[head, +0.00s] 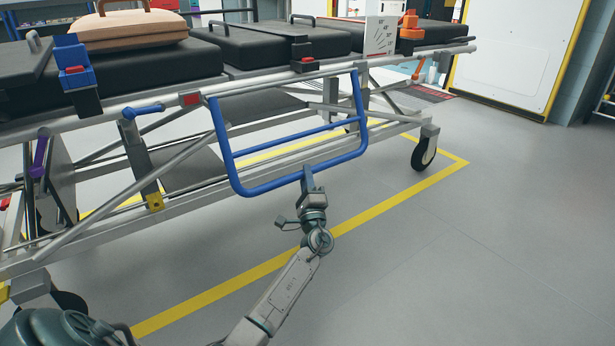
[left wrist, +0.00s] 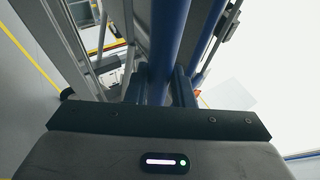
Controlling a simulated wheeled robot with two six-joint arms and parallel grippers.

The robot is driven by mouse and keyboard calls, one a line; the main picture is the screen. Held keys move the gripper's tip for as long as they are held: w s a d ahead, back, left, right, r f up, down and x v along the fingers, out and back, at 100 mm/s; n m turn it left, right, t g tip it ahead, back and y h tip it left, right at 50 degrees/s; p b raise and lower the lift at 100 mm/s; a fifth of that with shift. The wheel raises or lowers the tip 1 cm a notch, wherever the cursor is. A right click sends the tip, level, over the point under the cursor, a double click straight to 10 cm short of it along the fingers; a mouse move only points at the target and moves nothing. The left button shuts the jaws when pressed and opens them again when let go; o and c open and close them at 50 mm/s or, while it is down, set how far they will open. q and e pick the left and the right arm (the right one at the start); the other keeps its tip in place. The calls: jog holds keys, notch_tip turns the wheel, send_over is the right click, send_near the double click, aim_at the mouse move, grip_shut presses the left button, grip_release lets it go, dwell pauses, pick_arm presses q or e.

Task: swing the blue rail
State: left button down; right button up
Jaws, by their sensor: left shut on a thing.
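The blue rail (head: 240,190) is a tubular frame on the near side of a wheeled stretcher (head: 200,103). It hangs down below the stretcher's side bar, with its outer bar lowest. In the left wrist view the blue rail (left wrist: 168,35) runs between the fingers of my left gripper (left wrist: 168,88). The fingertips are partly hidden by the bar and the gripper body. My right gripper is not in either view.
Black pads (head: 165,62) and a tan case (head: 130,28) lie on the stretcher. A black caster wheel (head: 423,153) stands at its right end. Yellow floor tape (head: 215,291) runs around it. The grey floor (head: 480,260) at the right is clear.

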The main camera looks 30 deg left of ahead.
pick_arm(q)
jog(key=shift+d+f, duration=0.1)
jog(key=shift+f, duration=0.75)
jog(key=c, duration=1.4)
grip_release()
jog(key=shift+w+f+h, duration=0.1)
jog(key=shift+f+h, duration=0.05)
jog(key=shift+h, duration=0.15)
jog(key=shift+o, duration=0.7)
jog(key=shift+f, duration=0.1)
jog(key=shift+r, duration=0.2)
jog(key=shift+r, duration=0.15)
jog(key=p+v, duration=0.2)
jog(key=v, duration=0.5)
jog(key=shift+f, duration=0.3)
jog(key=shift+d, duration=0.1)
